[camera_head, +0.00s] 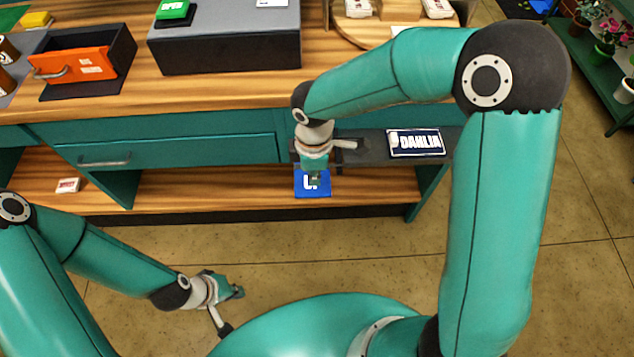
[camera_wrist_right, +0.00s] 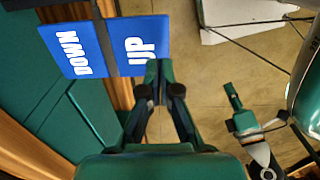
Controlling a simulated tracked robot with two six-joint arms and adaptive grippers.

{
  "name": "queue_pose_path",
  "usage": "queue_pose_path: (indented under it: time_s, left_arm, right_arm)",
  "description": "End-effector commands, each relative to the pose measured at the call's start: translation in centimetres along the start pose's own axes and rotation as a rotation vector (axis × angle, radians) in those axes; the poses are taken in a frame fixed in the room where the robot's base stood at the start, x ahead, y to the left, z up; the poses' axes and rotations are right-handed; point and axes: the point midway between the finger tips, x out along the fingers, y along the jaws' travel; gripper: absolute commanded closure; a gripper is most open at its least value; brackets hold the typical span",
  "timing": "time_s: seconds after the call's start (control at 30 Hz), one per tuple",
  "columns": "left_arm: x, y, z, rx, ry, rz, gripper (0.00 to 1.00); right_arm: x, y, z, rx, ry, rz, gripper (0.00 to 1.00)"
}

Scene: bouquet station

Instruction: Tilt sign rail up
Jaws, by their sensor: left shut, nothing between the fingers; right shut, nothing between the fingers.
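The dark sign rail (camera_head: 370,146) runs along the counter front, with a navy DAHLIA plate (camera_head: 416,143) on it. A blue plate (camera_head: 312,188) shows below its left end. In the right wrist view the blue plate (camera_wrist_right: 85,50) reads DOWN and UP, with a dark bar (camera_wrist_right: 108,38) crossing between the words. My right gripper (camera_head: 315,180) is shut and empty over the plate. In the wrist view its fingertips (camera_wrist_right: 158,72) are at the UP half's lower edge; I cannot tell whether they touch. My left gripper (camera_head: 238,292) is shut and empty, low over the floor.
A teal drawer (camera_head: 165,150) with a grey handle is left of the rail. A wooden lower shelf (camera_head: 230,190) lies beneath, holding a small white box (camera_head: 68,185). An orange drawer unit (camera_head: 75,63) and a grey box (camera_head: 225,35) stand on the counter. The floor in front is clear.

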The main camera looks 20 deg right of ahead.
Motion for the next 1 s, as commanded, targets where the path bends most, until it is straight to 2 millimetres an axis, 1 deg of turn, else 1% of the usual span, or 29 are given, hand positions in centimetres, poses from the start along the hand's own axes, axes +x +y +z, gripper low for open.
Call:
queue_pose_path:
  time_s: [0.03, 0.1, 0.2, 0.33, 0.67, 0.7, 0.8, 1.0]
  left_arm:
    - [-0.1, 0.0, 0.0, 0.000, 0.000, 0.000, 1.00]
    - [-0.3, 0.1, 0.0, 0.000, 0.000, 0.000, 1.00]
    - [-0.3, 0.1, 0.0, 0.000, 0.000, 0.000, 1.00]
    - [-0.4, 0.1, 0.0, 0.000, 0.000, 0.000, 1.00]
    - [-0.4, 0.1, 0.0, 0.000, 0.000, 0.000, 1.00]
    - [-0.4, 0.1, 0.0, -0.003, 0.001, 0.000, 1.00]
    - [-0.3, 0.1, 0.0, 0.000, 0.000, 0.000, 1.00]
    - [0.6, -0.2, 0.0, 0.000, 0.000, 0.000, 1.00]
  right_arm:
    - [1.1, -0.1, 0.0, 0.000, -0.002, -0.005, 1.00]
    - [2.1, -0.1, 0.0, -0.001, -0.002, -0.004, 1.00]
    - [3.4, -0.1, 0.0, -0.001, -0.002, -0.003, 1.00]
    - [4.3, -0.1, 0.0, 0.000, 0.000, -0.002, 1.00]
    - [4.6, 0.0, -0.1, -0.001, 0.000, 0.000, 1.00]
    - [4.6, 0.2, 0.9, 0.006, 0.001, 0.000, 1.00]
    - [4.7, 0.0, 0.1, -0.003, 0.000, 0.001, 1.00]
    - [5.1, -0.1, -0.6, -0.013, 0.001, 0.019, 1.00]
